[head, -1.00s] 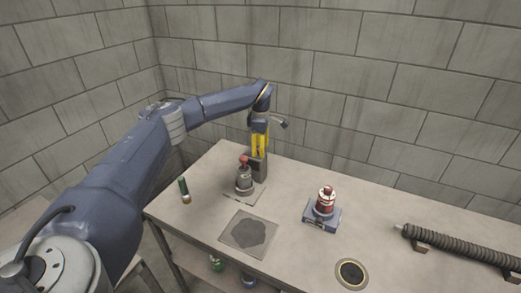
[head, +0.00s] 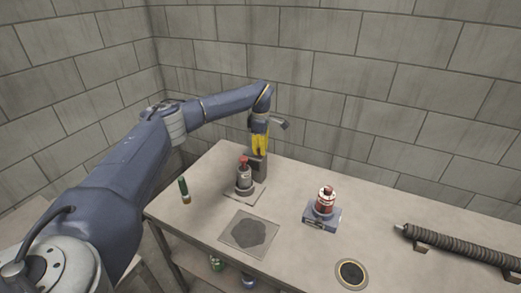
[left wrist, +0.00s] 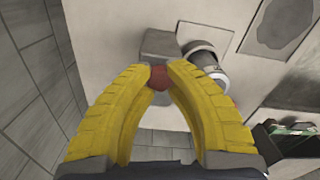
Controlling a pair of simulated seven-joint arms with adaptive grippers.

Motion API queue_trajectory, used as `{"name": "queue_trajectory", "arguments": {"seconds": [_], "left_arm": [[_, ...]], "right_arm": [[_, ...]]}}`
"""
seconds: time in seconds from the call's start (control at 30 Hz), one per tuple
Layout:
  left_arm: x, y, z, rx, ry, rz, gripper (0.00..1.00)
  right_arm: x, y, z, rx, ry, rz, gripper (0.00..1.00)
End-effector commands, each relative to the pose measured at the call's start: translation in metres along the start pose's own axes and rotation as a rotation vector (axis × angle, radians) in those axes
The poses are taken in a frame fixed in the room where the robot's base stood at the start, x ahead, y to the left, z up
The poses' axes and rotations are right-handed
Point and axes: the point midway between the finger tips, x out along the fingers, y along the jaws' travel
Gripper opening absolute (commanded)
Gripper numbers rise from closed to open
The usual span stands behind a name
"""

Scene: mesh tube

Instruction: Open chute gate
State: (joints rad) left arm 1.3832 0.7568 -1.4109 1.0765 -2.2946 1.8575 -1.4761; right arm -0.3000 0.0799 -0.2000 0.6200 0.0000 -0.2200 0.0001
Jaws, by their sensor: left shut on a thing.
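My left gripper (head: 260,152) points down at the back of the table with its yellow fingers brought together. In the left wrist view its fingertips (left wrist: 158,72) are shut on a small red knob (left wrist: 158,80). A grey block (head: 258,168) stands directly below the fingers; it also shows behind the knob in the wrist view (left wrist: 158,44). How the knob joins the block is hidden by the fingers. No part is clearly marked as a chute gate. My right gripper is not in view.
A grey bottle with a red top (head: 244,181) stands close in front of the block. A red-and-white bottle (head: 325,203) sits on a blue stand. A dark-patched plate (head: 248,234), green cylinder (head: 184,189), ringed hole (head: 351,273) and ribbed tube (head: 460,247) lie around. A block wall stands behind.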

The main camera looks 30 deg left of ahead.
Motion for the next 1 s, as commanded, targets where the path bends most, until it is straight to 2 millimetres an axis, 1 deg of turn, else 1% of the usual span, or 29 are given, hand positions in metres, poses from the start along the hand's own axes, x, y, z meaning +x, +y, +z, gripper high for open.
{"name": "queue_trajectory", "arguments": {"seconds": [0.27,0.37,0.5,0.57,0.8,0.83,1.0], "left_arm": [[0.0,-0.001,0.003,0.0,0.0,-0.001,0.0],[0.0,-0.003,0.014,0.004,0.0,0.0,0.0],[0.0,-0.01,0.036,0.003,0.0,-0.001,0.0],[0.0,-0.011,0.042,0.002,0.001,-0.001,0.0],[0.001,-0.011,0.042,-0.001,0.001,-0.001,0.0],[0.001,-0.011,0.042,-0.001,0.0,-0.001,0.16],[0.0,-0.011,0.042,-0.001,0.0,-0.001,0.36]], "right_arm": [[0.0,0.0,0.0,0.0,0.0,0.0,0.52],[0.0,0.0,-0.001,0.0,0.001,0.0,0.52],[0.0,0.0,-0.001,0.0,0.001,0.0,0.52],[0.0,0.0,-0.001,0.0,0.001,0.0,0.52],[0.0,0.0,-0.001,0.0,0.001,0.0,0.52],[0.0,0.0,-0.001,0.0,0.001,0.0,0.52],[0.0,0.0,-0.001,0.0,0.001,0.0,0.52]]}}
